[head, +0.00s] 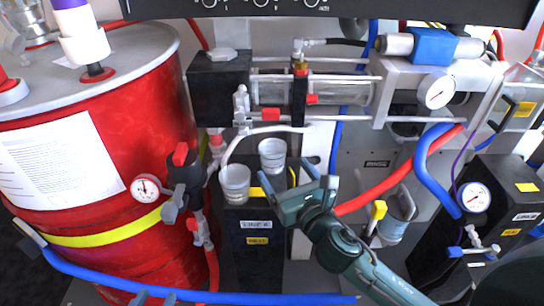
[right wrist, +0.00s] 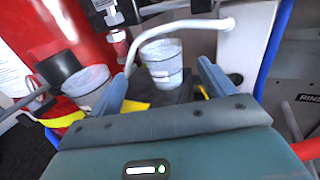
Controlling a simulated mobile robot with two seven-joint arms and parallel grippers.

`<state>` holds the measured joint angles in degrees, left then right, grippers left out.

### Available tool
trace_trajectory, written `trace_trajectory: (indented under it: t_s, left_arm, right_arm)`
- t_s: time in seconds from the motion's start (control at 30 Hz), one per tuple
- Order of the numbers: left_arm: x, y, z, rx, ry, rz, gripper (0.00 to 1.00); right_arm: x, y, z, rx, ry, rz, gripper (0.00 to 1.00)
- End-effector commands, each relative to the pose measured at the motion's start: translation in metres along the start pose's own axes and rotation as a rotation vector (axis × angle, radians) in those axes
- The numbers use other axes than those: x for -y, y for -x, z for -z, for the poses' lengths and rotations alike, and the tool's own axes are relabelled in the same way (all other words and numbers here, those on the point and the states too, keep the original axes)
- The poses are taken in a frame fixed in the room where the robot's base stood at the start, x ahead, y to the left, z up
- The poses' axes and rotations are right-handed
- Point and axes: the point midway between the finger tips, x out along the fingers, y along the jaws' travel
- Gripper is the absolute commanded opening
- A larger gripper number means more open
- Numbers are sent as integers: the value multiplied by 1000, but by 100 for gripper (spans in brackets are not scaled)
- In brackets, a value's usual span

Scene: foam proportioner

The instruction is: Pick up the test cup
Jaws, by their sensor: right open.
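Two small translucent grey cups stand upright on the black box with a yellow label; I cannot tell which is the test cup. The rear cup (head: 272,155) is beyond my right gripper (head: 287,174); in the right wrist view this cup (right wrist: 163,62) shows between the fingers, ahead of them. The front-left cup (head: 235,184) is left of the gripper, and it shows beside the left finger in the right wrist view (right wrist: 86,84). My right gripper is open and empty. My left gripper (head: 155,297) shows only its parted fingertips at the bottom edge.
A red drum (head: 80,190) stands at the left, with a gauge (head: 145,187) and valve near the cups. A pale hose (head: 262,130) arches behind the cups. A blue hose (head: 250,299) runs along the bottom. A red hose (head: 385,190) lies right of my right gripper.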

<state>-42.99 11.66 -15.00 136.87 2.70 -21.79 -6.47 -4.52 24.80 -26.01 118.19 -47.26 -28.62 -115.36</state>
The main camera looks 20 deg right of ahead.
Motion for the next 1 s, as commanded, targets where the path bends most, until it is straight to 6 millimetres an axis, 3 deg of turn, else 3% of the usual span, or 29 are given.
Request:
trace_trajectory:
  t_s: [0.1, 0.37, 0.6, 0.93, 1.0]
  left_arm:
    - [-1, -1, -2, 0, -5, -2, 36]
    - [-2, -3, -5, 2, -12, -5, 36]
    - [-4, -8, -14, 16, -33, -13, 36]
    - [-4, -10, -12, 13, -41, -15, 36]
    - [-4, -10, -12, 11, -43, -15, 36]
  right_arm:
    - [0, -20, 0, 2, -2, -1, 82]
    - [1, -39, 2, 2, -4, -1, 82]
    - [5, -74, 4, 1, -5, -2, 82]
    - [4, -82, 4, -1, -4, -2, 82]
    - [5, -82, 4, -1, -4, -2, 77]
